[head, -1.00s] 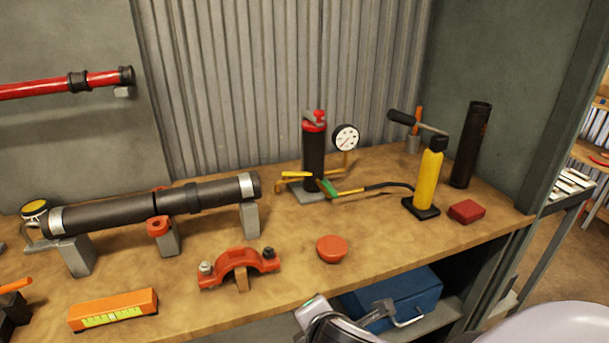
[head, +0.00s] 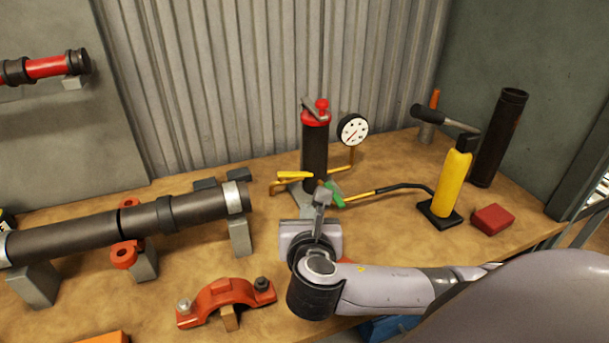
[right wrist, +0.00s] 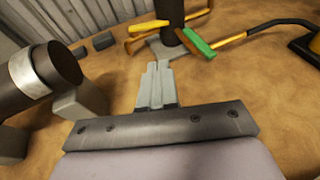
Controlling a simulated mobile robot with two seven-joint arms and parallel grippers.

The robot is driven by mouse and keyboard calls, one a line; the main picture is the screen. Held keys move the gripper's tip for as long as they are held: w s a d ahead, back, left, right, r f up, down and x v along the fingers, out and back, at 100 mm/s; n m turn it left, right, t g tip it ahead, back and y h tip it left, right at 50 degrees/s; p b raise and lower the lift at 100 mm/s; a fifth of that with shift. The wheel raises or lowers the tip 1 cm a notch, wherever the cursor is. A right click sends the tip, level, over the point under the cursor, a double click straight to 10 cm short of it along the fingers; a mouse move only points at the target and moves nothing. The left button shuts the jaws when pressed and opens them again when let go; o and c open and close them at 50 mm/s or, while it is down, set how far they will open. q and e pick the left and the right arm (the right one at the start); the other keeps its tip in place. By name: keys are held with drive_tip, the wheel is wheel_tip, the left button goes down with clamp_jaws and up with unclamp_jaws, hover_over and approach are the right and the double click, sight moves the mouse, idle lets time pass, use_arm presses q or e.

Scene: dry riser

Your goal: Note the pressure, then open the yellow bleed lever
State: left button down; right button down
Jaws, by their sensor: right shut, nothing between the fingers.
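The yellow lever (head: 295,175) sits low on the left side of a dark riser cylinder (head: 315,155) with a red top. It also shows at the top of the right wrist view (right wrist: 155,23). The white-faced pressure gauge (head: 353,130) stands on a brass pipe to the right; its needle is too small to read surely. A green handle (head: 333,194) sits at the cylinder's front right. My right gripper (head: 322,193) is shut and empty, in front of the cylinder's grey base, apart from the lever in the right wrist view. My left gripper is out of view.
A yellow hand pump (head: 453,183) with a hose stands to the right, beside a red block (head: 492,219) and a black tube (head: 498,138). A dark pipe (head: 110,232) on grey supports lies left. A red clamp (head: 228,300) lies in front.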

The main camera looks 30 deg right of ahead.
approach(306, 176)
drive_tip(key=x, duration=0.4)
drive_tip(key=shift+w+f, duration=0.35)
drive_tip(key=shift+f, duration=0.05)
drive_tip(key=shift+w+d, duration=0.5)
drive_tip(key=shift+w, duration=0.25)
drive_tip(key=shift+w+d, duration=0.15)
drive_tip(key=shift+d, duration=0.15)
drive_tip(key=shift+f, duration=0.1)
